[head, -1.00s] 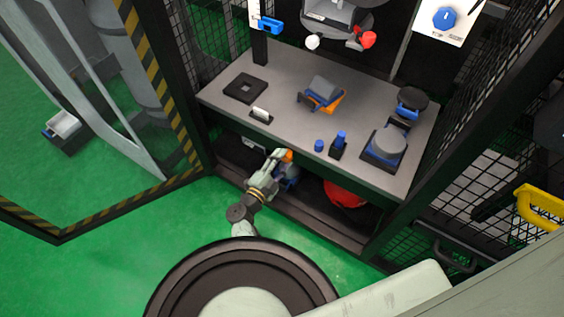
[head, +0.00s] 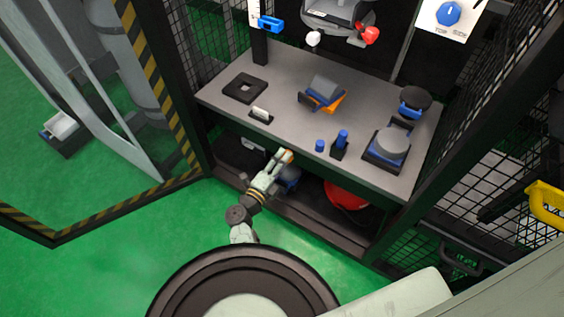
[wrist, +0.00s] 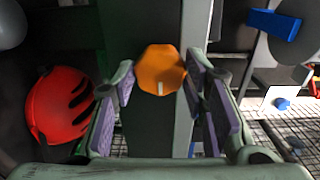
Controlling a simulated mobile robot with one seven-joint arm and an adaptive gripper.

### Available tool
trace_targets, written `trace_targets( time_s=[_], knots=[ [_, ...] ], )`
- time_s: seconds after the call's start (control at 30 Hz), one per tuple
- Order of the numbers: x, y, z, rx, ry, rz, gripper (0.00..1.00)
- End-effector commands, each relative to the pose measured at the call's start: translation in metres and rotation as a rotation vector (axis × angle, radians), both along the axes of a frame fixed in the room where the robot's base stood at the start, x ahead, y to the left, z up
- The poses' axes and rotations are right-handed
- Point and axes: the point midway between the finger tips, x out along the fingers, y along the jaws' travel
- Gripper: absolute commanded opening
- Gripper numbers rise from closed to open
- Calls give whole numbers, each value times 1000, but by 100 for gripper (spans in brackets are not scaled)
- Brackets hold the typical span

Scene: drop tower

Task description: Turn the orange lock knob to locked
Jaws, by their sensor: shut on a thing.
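The orange lock knob (wrist: 160,66) is faceted, with a short white mark at its lower edge in the wrist view. I cannot read any lock label near the knob.
The worktop (head: 285,85) above carries a blue and orange block (head: 324,92), a black square plate (head: 245,88) and a grey cylinder on a base (head: 390,143). A red helmet (wrist: 62,105) lies on the lower shelf. A striped door frame (head: 150,70) stands open at left.

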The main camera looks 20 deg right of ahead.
Motion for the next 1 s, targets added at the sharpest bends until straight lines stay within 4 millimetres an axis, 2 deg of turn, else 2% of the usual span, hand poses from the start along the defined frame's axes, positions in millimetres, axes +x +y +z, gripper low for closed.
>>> trace_targets(
  time_s=[0.37, 0.4, 0.7, 1.0],
  knots=[
    [1, 0, 1, 4, -6, 1, 12],
    [1, 0, 1, 4, -6, 1, 42],
    [0, 0, 0, 3, -4, 0, 61],
    [-1, 2, 0, 2, -3, 1, 61]
  ],
)
